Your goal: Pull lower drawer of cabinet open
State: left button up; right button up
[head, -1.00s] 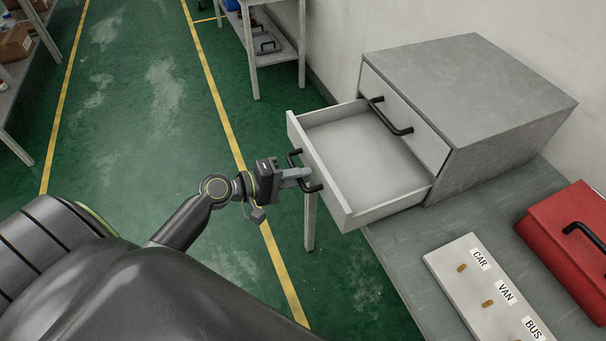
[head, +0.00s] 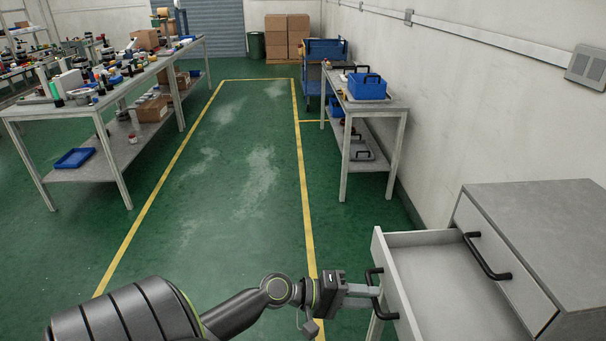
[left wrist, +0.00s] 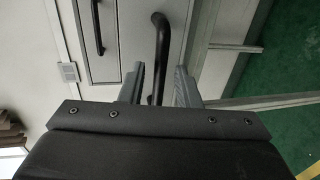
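The grey cabinet (head: 555,225) stands at the right in the head view. Its lower drawer (head: 450,285) is pulled well out and looks empty; the upper drawer (head: 497,262) is shut. My left gripper (head: 367,291) is at the lower drawer's black handle (head: 375,278). In the left wrist view, the handle (left wrist: 160,45) runs between the two fingers (left wrist: 158,85), with a gap showing on either side. The fingers are apart, so the gripper is open around the handle. My right gripper is out of view.
A table with a blue bin (head: 367,87) stands beyond the cabinet along the right wall. A cluttered workbench (head: 100,100) stands at the left. The green floor (head: 230,190) between the yellow lines is clear.

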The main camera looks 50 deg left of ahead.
pick_arm(q)
jog(key=v, duration=1.4)
jog(key=shift+s+a+p, duration=0.2)
jog(key=shift+s+p, duration=0.1)
dwell(0.6)
jog(key=s+a+f+m+g+y, duration=0.1)
jog(key=s+a+f+y, duration=0.2)
jog(key=f, duration=0.7)
jog(key=s+a+f+g+y, duration=0.25)
jog(key=a+f, duration=0.25)
jog(key=f, duration=0.5)
jog(key=s+a+f+m+g+y, duration=0.15)
jog(key=a+f+y, duration=0.25)
jog(key=f, duration=0.6)
jog(key=s+d+f+m+g+y, duration=0.1)
jog(key=s+d+f+m+g, duration=0.2)
jog(key=s+f, duration=0.75)
jog(key=s+d+f+m+g, duration=0.1)
jog(key=s+d+f+m, duration=0.1)
jog(key=s+d+f, duration=0.2)
jog(key=s+d+f+m+g, duration=0.2)
jog(key=s+d+f, duration=0.2)
jog(key=d, duration=0.6)
notch_tip(320, 180, down, 2)
jog(key=shift+s+d+f, duration=0.1)
jog(key=shift+s+d, duration=0.1)
jog(key=shift+s, duration=0.2)
